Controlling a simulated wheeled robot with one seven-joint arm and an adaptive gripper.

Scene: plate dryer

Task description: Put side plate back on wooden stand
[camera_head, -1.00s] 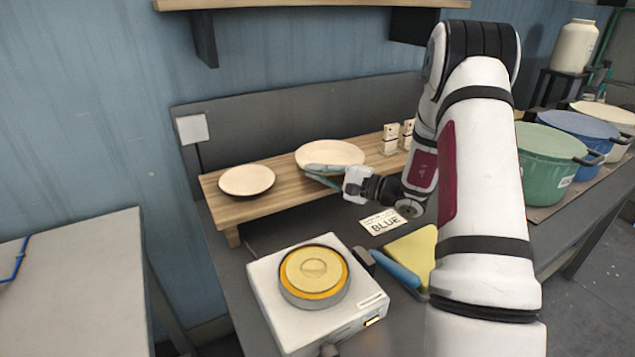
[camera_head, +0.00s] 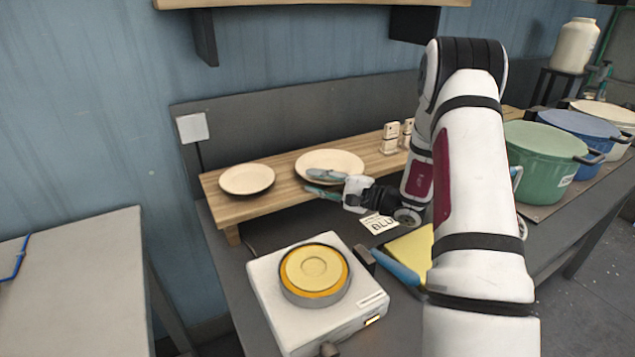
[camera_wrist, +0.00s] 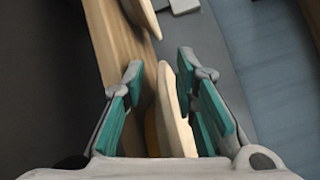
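The wooden stand (camera_head: 284,181) is a low plank on the table against the back board. A cream plate (camera_head: 335,160) is on the middle of the stand, within reach of my gripper. A smaller cream plate (camera_head: 247,178) lies flat to its left. My gripper (camera_head: 324,182) is at the front rim of the middle plate, with one finger above the rim and one below. In the wrist view, the plate (camera_wrist: 172,115) shows edge-on between the two fingers (camera_wrist: 158,82). It is close to the right finger, with a clear gap to the left one, so the gripper is open.
A white scale (camera_head: 345,317) with a round yellow-topped piece (camera_head: 314,270) stands in front. Small shakers (camera_head: 390,138) stand on the stand's right. Green (camera_head: 540,155) and blue pots stand farther right.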

